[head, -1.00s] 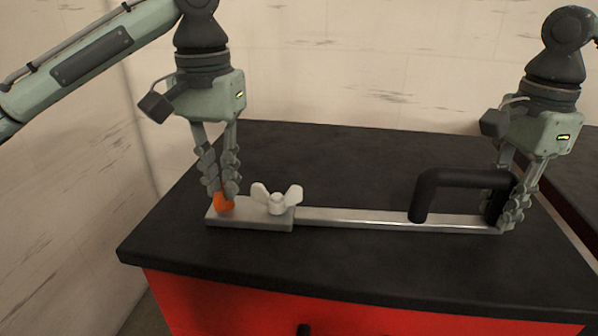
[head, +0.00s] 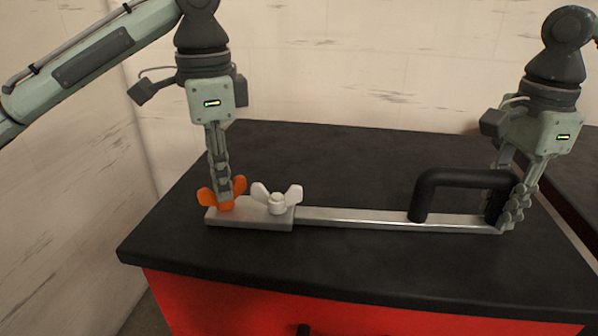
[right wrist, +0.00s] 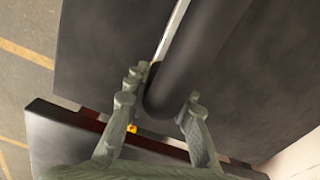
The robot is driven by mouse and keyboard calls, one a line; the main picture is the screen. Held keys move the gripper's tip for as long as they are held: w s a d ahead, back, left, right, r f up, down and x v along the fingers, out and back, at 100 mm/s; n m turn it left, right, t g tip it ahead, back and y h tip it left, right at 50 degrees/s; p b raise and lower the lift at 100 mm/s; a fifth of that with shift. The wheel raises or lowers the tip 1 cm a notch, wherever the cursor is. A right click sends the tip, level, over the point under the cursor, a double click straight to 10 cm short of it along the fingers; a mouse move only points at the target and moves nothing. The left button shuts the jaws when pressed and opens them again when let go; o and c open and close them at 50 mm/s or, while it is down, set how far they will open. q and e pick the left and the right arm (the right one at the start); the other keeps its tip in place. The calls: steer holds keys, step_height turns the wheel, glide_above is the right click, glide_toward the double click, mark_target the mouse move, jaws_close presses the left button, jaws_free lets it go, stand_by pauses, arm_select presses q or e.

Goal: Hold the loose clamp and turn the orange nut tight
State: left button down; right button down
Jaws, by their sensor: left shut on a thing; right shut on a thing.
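The orange wing nut (head: 208,197) sits on the left end block of a metal bar, the clamp (head: 350,219), which lies on the black bench top. My left gripper (head: 225,200) points down and is shut on the orange nut, with a wing showing on each side. A white wing nut (head: 277,203) stands on the same block just to the right. A black handle (head: 460,178) arches over the bar's right end. My right gripper (head: 510,215) is shut on the handle's right end. In the right wrist view the fingers straddle the black handle (right wrist: 195,55).
The black bench top (head: 330,270) is clear in front of and behind the bar. Its front is red (head: 260,310) with a dark knob. A pale wall stands behind and on the left. Another dark surface lies at the far right.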

arm_select(q)
steer(key=m, duration=0.5)
steer(key=shift+m, duration=0.3)
steer(key=m, duration=0.5)
stand_by(0.4)
steer(key=c, duration=1.5)
jaws_free()
steer(key=shift+c, duration=0.2)
step_height(320, 180, up, 12)
steer(key=shift+s, duration=0.15)
